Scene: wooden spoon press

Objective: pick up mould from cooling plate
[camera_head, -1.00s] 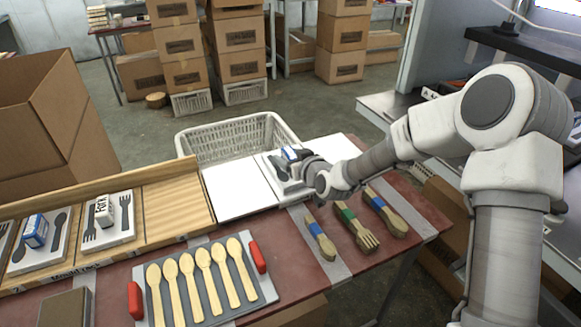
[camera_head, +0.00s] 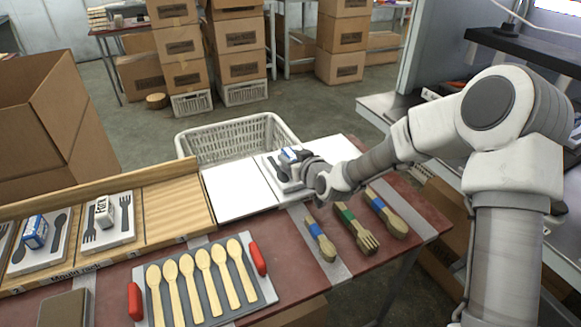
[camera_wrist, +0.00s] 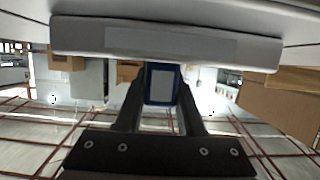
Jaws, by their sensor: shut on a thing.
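The mould is a pale slab with a blue-and-white handle block (camera_head: 288,156), and it is at the white cooling plate (camera_head: 235,190) in the head view. My gripper (camera_head: 287,164) is shut on this block, and the wrist hides part of the slab. In the wrist view the blue-edged block (camera_wrist: 161,84) sits between my two dark fingers. I cannot tell whether the slab touches the plate or is just above it.
A wooden mould rack (camera_head: 172,206) at left holds other moulds with fork and spoon shapes. A grey tray (camera_head: 262,287) of wooden spoons with red handles lies in front. Banded wooden utensils (camera_head: 356,228) lie at right. A white basket (camera_head: 237,138) stands behind.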

